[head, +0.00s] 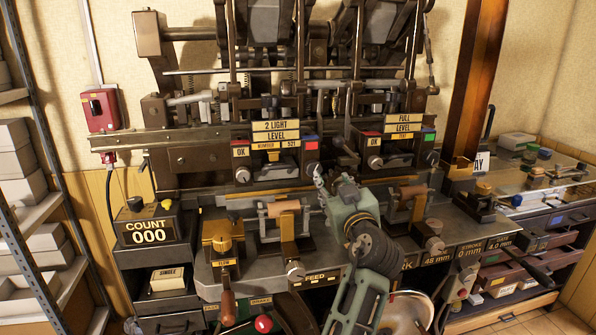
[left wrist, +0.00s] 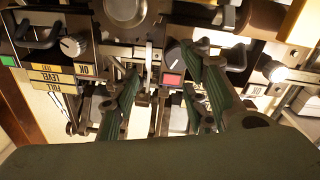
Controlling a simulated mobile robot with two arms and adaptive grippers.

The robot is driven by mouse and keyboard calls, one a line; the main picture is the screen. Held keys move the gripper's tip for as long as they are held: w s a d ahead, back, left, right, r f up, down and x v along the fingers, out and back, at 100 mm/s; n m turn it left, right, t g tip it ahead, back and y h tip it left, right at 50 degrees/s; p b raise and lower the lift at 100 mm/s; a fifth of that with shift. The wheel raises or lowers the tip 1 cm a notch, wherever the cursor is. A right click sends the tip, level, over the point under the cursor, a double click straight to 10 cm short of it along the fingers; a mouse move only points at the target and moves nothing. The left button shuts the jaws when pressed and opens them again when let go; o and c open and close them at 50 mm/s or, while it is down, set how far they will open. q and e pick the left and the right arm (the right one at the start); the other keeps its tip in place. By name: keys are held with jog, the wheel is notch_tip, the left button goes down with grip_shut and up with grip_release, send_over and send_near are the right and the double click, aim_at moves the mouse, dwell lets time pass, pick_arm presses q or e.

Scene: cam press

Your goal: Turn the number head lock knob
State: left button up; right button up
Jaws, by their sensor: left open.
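The number head (head: 275,155) carries yellow plates reading "2 LIGHT LEVEL" and "NUMBER SET". A dark knob with a light pointer (head: 312,171) sits at its right end below a red label, and a similar knob (head: 242,175) sits at its left end below an "OK" plate. I see no label reading "lock". My left gripper (head: 321,178) is open beside the right-end knob. In the left wrist view, the red-labelled knob (left wrist: 177,54) shows beyond the gap between the green fingers (left wrist: 163,98), with no visible contact. My right gripper is not in view.
The text head (head: 403,150) with "FULL LEVEL" stands to the right. Clamps with wooden rollers (head: 284,207) and a brass block (head: 222,237) stand on the front bench. A "COUNT 000" box (head: 148,231) is at left. Hanging levers crowd the space above.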

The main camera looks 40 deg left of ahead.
aim_at(317, 169)
pick_arm(q)
jog(key=shift+n+g, duration=0.4)
jog(key=shift+n, duration=0.3)
jog(key=w+a+p, duration=0.1)
jog(key=a, duration=0.1)
jog(key=w+a+p, duration=0.1)
jog(key=a, duration=0.1)
jog(key=w+a, duration=0.1)
jog(key=a, duration=0.1)
jog(key=shift+w+a+r+p, duration=0.15)
jog(key=shift+a+r+p, duration=0.15)
jog(key=shift+a+p, duration=0.1)
jog(key=shift+w+a+f, duration=0.1)
jog(key=shift+w+a, duration=0.2)
jog(key=shift+d, duration=0.1)
jog(key=shift+c, duration=0.2)
jog(key=c, duration=0.9)
jog(key=shift+c, duration=0.4)
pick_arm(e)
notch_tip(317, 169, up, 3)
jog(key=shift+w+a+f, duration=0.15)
